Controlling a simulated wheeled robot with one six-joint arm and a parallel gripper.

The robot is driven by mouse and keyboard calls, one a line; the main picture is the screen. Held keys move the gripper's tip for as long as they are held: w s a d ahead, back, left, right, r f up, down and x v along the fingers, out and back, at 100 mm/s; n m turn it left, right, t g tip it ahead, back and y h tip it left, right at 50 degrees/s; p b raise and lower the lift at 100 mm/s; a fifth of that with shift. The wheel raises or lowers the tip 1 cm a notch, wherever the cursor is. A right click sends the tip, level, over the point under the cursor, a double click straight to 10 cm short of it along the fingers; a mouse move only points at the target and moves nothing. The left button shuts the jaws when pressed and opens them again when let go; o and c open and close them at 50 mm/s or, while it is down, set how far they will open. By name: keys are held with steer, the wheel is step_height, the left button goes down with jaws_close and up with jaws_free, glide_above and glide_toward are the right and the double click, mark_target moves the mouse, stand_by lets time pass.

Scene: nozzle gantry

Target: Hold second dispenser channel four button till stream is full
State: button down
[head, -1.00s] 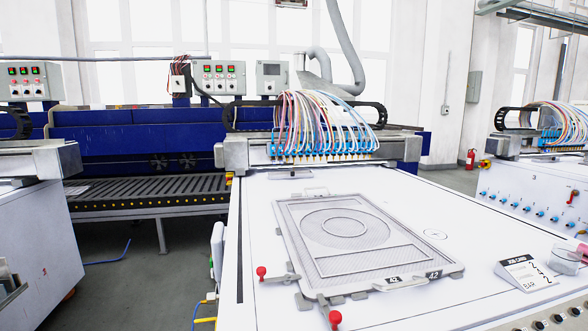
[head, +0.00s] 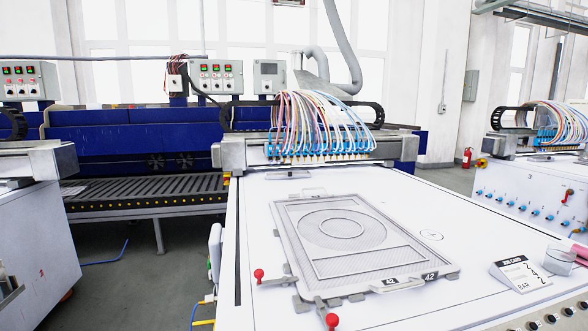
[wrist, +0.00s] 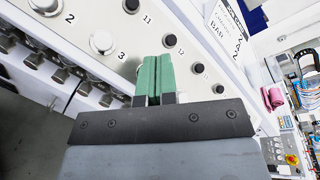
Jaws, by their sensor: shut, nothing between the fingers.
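A sloped white panel (wrist: 85,75) fills the left of the wrist view. It bears large silver buttons, one beside a "2" (wrist: 48,6) and one beside a "3" (wrist: 102,43). A row of small black buttons, one by "11" (wrist: 131,6), runs alongside. My gripper (wrist: 155,62) has green fingers shut together with nothing between them. They cover the place in line after button 3, so a button four is hidden; contact cannot be told. In the head view the middle machine's dispenser nozzles (head: 320,155) hang under coloured hoses; no stream is discernible. My gripper is outside the head view.
A flat screen frame (head: 350,230) marked 42 lies on the white table, with red-knobbed clamps (head: 332,320) at its corner. A job card (head: 520,273) stands near the right edge. A pink cylinder (wrist: 272,98) lies beyond the panel. Dark knobs (head: 550,318) line the table's front edge.

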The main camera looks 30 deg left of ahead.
steer(key=r+p, duration=0.1)
steer(key=s+d+r+p, duration=0.1)
steer(key=s+d+r, duration=0.1)
steer(key=r, duration=0.1)
steer(key=shift+p, duration=0.4)
